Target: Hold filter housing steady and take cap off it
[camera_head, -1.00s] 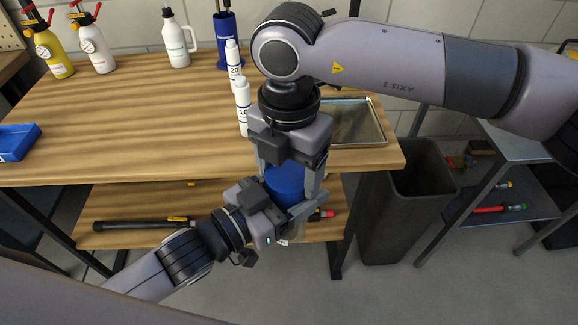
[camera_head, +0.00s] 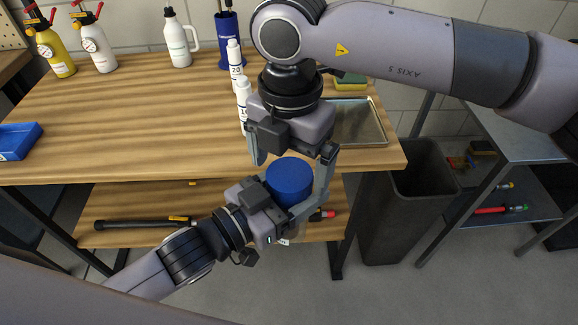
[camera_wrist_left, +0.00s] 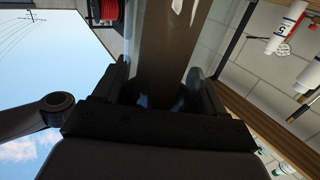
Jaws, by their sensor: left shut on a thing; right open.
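The blue cap (camera_head: 289,176) sits between my two grippers in the head view, its round top facing up. The filter housing (camera_head: 296,228) is a pale, see-through body below it, mostly hidden. My left gripper (camera_head: 284,209) comes from the lower left and is shut on the housing, just below the cap. My right gripper (camera_head: 290,180) is above, pointing down, its fingers spread wide on either side of the cap with a gap at the left finger. Whether the cap is loose on the housing cannot be told. In the left wrist view, a brownish body (camera_wrist_left: 165,50) stands between the left fingers.
The wooden bench (camera_head: 130,120) lies behind, with two white bottles (camera_head: 243,95) near the right gripper and a metal tray (camera_head: 358,123) to the right. A lower shelf (camera_head: 130,210) holds a black tool. A dark bin (camera_head: 415,205) stands at the right.

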